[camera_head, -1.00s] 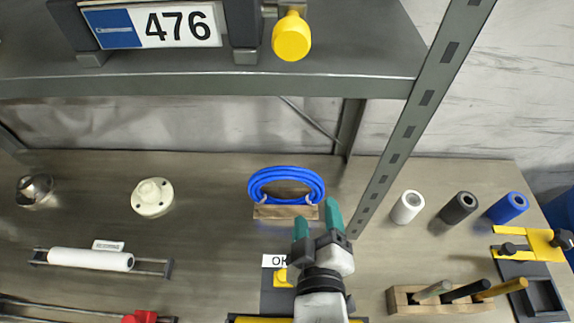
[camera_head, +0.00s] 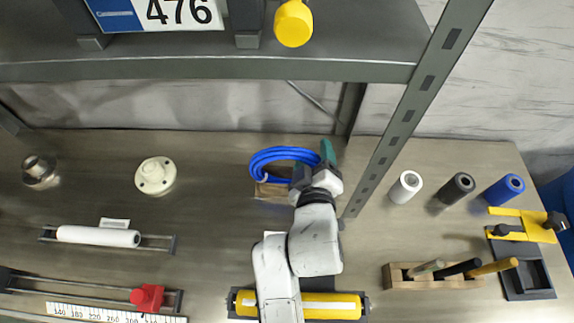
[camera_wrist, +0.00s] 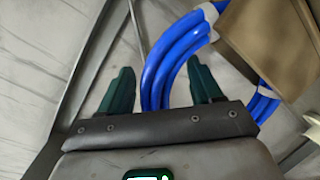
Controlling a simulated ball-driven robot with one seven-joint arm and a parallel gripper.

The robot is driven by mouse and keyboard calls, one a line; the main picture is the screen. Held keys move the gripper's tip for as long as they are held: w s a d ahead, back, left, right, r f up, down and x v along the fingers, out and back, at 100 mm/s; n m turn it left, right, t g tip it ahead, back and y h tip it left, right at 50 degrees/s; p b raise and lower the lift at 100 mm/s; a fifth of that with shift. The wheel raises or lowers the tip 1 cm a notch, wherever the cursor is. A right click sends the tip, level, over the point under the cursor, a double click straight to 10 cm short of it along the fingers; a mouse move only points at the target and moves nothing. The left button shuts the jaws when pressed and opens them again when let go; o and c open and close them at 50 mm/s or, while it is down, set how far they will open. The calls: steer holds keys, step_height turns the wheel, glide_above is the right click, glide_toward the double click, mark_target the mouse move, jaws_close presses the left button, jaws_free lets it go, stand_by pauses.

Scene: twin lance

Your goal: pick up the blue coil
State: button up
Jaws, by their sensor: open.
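The blue coil (camera_head: 262,158) is a loop of several blue strands, resting at a small wooden block (camera_head: 270,192) toward the back of the bench. My gripper (camera_head: 313,163) is at the right end of the coil, with its teal fingers apart. My gripper and arm hide the coil's right end in the head view.
A dark shelf (camera_head: 200,70) overhangs the back, and its slotted upright (camera_head: 385,155) stands close to the right of my gripper. White, black and blue rollers (camera_head: 503,189) stand farther right. A cream flange (camera_head: 155,176) is to the left. A yellow cylinder (camera_head: 300,304) lies in front.

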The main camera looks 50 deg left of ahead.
steer(key=shift+w+a+f, duration=0.1)
steer(key=shift+w+a, duration=0.05)
steer(key=shift+c, duration=0.3)
steer(key=c, duration=1)
